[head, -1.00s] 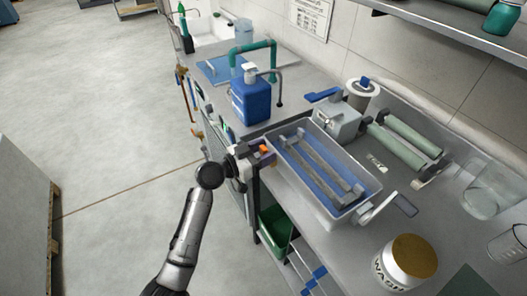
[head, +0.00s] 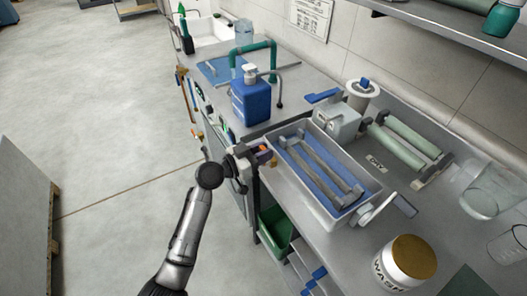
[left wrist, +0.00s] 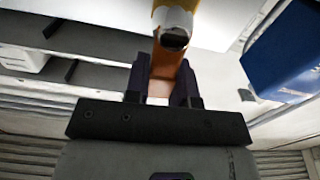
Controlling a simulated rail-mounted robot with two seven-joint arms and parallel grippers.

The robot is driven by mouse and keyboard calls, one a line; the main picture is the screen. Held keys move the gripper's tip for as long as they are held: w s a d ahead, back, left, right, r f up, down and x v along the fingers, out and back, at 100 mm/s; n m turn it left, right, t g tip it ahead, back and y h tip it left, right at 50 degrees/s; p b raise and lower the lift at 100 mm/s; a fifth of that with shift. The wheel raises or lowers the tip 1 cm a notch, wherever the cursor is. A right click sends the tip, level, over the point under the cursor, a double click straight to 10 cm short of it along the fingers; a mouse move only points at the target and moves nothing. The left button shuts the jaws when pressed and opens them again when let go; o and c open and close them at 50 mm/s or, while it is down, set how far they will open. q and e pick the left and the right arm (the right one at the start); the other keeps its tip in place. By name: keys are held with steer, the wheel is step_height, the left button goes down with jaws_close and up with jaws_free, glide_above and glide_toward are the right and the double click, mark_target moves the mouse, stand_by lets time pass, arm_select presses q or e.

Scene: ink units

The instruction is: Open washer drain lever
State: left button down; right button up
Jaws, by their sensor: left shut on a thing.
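The washer is a pale grey tray (head: 371,187) with a blue inside and two long grey bars lying along it. A small orange lever (head: 263,149) sticks out at its near left end. My left gripper (head: 262,156) is at that end, shut on the orange lever. In the left wrist view the orange lever (left wrist: 173,20) runs up from between the dark fingers of my left gripper (left wrist: 164,88), with a dark end facing the camera. The lever's joint to the tray is not clear. My right gripper is not in view.
A blue bottle (head: 250,103) stands left of the tray. A white jar (head: 404,264) is at the lower right. Open floor (head: 110,130) lies to the left.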

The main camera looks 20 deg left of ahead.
arm_select(q)
steer(key=n, duration=0.2)
steer(key=w+a+n+p, duration=0.1)
steer(key=shift+a+f+n, duration=0.1)
steer(key=shift+f+n, duration=0.05)
steer(key=shift+n, duration=0.25)
steer(key=shift+w+a+f+n+p, duration=0.15)
steer(key=shift+a+f+n, duration=0.05)
steer(key=shift+n, duration=0.55)
steer(key=shift+w+a+f+n+p, duration=0.1)
steer(key=shift+w+a+f+n, duration=0.1)
steer(key=shift+n, duration=0.6)
steer(key=shift+w+a+f+n+p, duration=0.1)
steer(key=shift+a+f+n+p, duration=0.1)
steer(key=shift+n, duration=0.55)
steer(key=c, duration=1)
jaws_free()
steer(key=shift+o, duration=0.2)
steer(key=shift+a, duration=0.1)
steer(key=p+v, duration=0.1)
steer(key=v, duration=1.2)
steer(key=shift+s+a, duration=0.2)
steer(key=shift+s, duration=0.05)
